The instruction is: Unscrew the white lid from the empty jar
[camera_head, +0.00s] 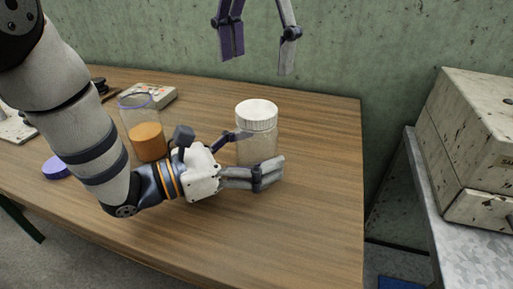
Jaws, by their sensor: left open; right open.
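The jar (257,149) stands upright on the wooden table. Its body is pale and see-through, with the ribbed white lid (257,115) on top. My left gripper (257,162) is open, low at the jar. One finger lies across the front of the jar's lower part and the other is at its left side. I cannot tell whether they touch it. The front finger hides part of the jar's base. My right gripper (259,60) is open and empty in the air above the lid, fingers pointing down. Its palm is out of view.
A clear jar (136,113) with orange contents and a purple rim stands left, partly behind my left arm. A purple lid (55,167) lies beside my arm. A grey box (160,94) lies behind. The table's right side (320,190) is clear; a metal bench (430,190) stands beyond.

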